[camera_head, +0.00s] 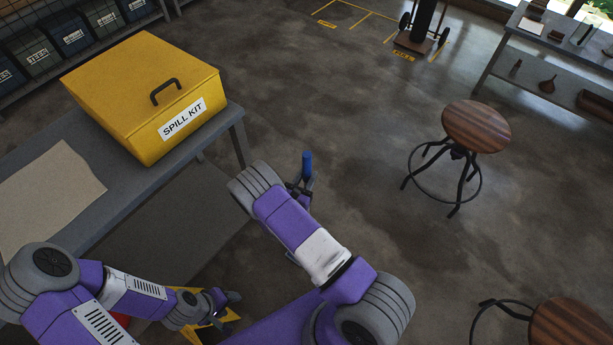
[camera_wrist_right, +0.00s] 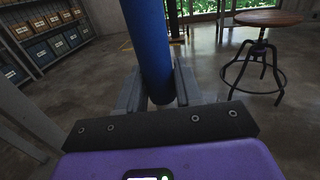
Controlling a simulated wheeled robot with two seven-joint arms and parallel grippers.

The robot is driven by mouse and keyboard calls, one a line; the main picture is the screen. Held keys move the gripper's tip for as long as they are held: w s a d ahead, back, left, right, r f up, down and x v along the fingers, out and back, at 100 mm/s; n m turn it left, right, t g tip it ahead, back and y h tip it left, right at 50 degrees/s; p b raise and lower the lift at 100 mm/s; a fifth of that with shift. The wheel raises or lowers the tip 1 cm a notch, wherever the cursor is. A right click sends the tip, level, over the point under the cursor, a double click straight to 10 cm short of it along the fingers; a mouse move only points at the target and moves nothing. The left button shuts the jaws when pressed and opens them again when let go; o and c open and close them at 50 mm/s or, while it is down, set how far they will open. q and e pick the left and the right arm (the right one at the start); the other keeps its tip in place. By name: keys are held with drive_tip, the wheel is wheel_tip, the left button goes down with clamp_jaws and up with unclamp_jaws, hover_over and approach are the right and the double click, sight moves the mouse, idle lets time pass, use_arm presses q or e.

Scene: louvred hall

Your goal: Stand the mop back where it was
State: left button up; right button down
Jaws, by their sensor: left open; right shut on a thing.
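The mop shows only as a blue handle (camera_head: 307,164), upright in my right gripper (camera_head: 303,187). The right wrist view shows the thick blue handle (camera_wrist_right: 149,45) between the two grey fingers of that gripper (camera_wrist_right: 160,92), which are shut on it. The mop's head is not visible in either view; my arm hides what lies below. My left gripper (camera_head: 226,303) is open and empty, low at the lower left, near a yellow object (camera_head: 222,329) on the floor that my arm partly covers. I cannot tell whether that object is a bucket.
A grey table (camera_head: 120,203) at the left carries a yellow spill kit box (camera_head: 140,95) and a brown sheet (camera_head: 48,195). A stool (camera_head: 476,127) stands to the right, another (camera_head: 570,328) at lower right. A hand truck (camera_head: 422,30) stands far off. The middle floor is clear.

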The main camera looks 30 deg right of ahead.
drive_tip(key=shift+f+b, duration=0.3)
drive_tip(key=shift+f, duration=0.05)
drive_tip(key=c, duration=0.7)
unclamp_jaws()
drive_tip(key=shift+o, duration=0.2)
drive_tip(key=p+v, duration=0.1)
drive_tip(key=v, duration=0.6)
drive_tip(key=shift+s+a+p, duration=0.2)
drive_tip(key=shift+p, duration=0.2)
